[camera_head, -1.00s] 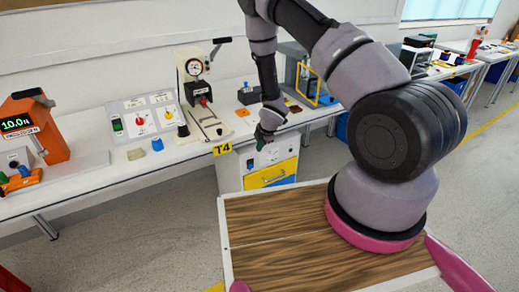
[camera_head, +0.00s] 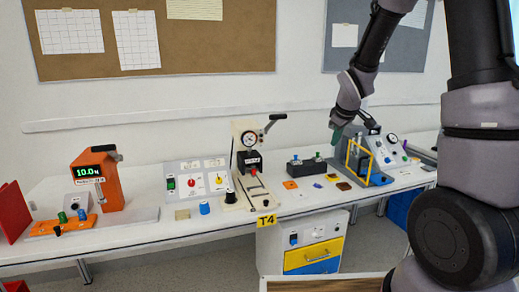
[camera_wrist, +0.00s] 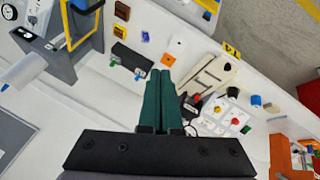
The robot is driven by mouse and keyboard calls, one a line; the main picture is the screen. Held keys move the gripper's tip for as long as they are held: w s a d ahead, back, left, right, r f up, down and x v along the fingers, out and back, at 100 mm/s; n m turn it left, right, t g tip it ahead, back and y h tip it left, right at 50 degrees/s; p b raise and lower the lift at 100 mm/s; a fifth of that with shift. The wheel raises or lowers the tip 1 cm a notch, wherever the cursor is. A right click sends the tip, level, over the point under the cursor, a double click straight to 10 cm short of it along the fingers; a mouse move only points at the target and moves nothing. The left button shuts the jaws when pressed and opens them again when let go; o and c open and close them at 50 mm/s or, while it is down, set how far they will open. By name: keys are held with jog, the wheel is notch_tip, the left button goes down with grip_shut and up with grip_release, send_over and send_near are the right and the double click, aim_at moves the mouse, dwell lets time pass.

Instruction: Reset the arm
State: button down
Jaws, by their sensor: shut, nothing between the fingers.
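My gripper (camera_head: 337,136) has teal fingers and hangs in the air above the right part of the bench in the head view. In the wrist view its two fingers (camera_wrist: 159,85) lie together, shut, with nothing between them. My arm is raised and bent, coming in from the right side of the head view. The grey panel with red and yellow rotary knobs (camera_head: 196,177) stands on the bench to the left of my gripper, well apart from it. The panel also shows in the wrist view (camera_wrist: 224,116), right of the fingers.
A gauge press (camera_head: 248,165) stands mid-bench, with a black box with switches (camera_head: 307,166) beside it. A grey machine with a yellow frame (camera_head: 369,158) is close to my gripper. An orange unit (camera_head: 100,179) is at left. Open air lies above the bench.

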jog(key=s+d+r+m, duration=0.1)
jog(key=s+r+m, duration=0.5)
jog(key=s+r, duration=0.55)
jog(key=s+a+r+m+y, duration=0.1)
jog(key=s+r+m, duration=0.2)
jog(key=s, duration=0.5)
jog(key=s+a+r+m+t+y, duration=0.1)
jog(key=s+r+m, duration=0.2)
jog(key=s, duration=0.5)
jog(key=shift+r, duration=0.45)
jog(key=shift+s, duration=0.1)
